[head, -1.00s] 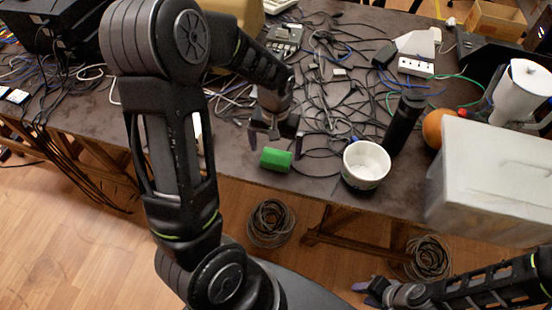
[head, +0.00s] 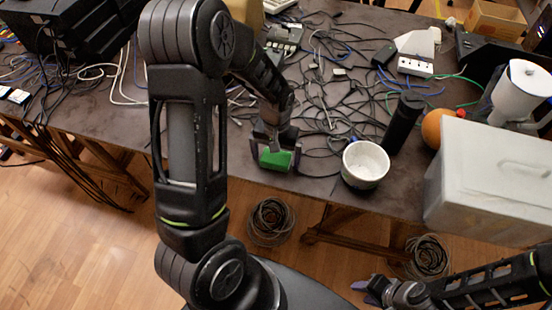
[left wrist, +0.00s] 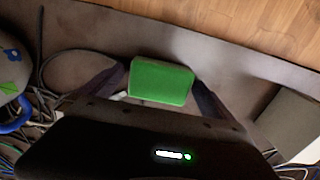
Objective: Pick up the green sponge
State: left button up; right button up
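The green sponge (head: 275,160) lies near the front edge of the table, left of the white bowl. My left gripper (head: 276,158) is over it, pointing down, with one finger on each side of the sponge. In the left wrist view the sponge (left wrist: 161,81) sits between the two dark fingers, very close to both. The fingers look open around it, with a narrow gap in the head view. The sponge appears to rest on the table. My right gripper (head: 372,290) is low at the bottom right, away from the table top; its opening is unclear.
The white bowl (head: 365,163) and a black cylinder (head: 403,122) stand to the right of the sponge. A large pale box (head: 490,180) and an orange ball (head: 434,128) are farther right. Tangled cables (head: 330,95) cover the table behind. The table edge is close in front.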

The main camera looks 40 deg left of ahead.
aim_at(277, 157)
pick_arm(q)
jog(key=c, duration=1.3)
jog(key=shift+r, duration=0.1)
notch_tip(277, 157, up, 10)
jog(key=shift+f+b, duration=0.1)
jog(key=shift+b, duration=0.2)
jog(key=o, duration=0.7)
jog(key=c, duration=0.6)
jog(key=shift+f, duration=0.1)
